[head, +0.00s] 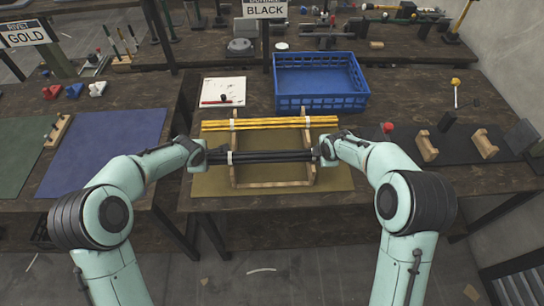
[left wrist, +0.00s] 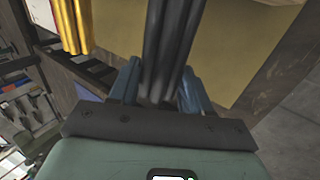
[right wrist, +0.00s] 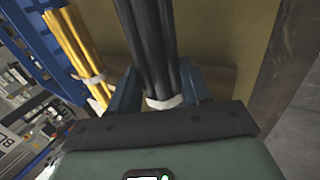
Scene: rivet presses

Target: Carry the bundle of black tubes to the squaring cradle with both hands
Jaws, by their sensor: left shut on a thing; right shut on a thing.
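The bundle of black tubes (head: 272,157) lies level across the wooden rack (head: 272,184) at the centre table; whether it touches the rack I cannot tell. My left gripper (head: 219,157) is shut on its left end and my right gripper (head: 320,153) on its right end. The left wrist view shows the black tubes (left wrist: 170,45) between the blue fingers (left wrist: 157,92). The right wrist view shows the tubes (right wrist: 148,40) and a white band (right wrist: 164,102) at the fingers. On the right stand two wooden notched blocks (head: 427,147) (head: 484,143), apparently the squaring cradle, empty.
A yellow tube bundle (head: 270,123) lies on the rack just behind the black one. A blue crate (head: 320,104) and white sheet (head: 223,91) are farther back.

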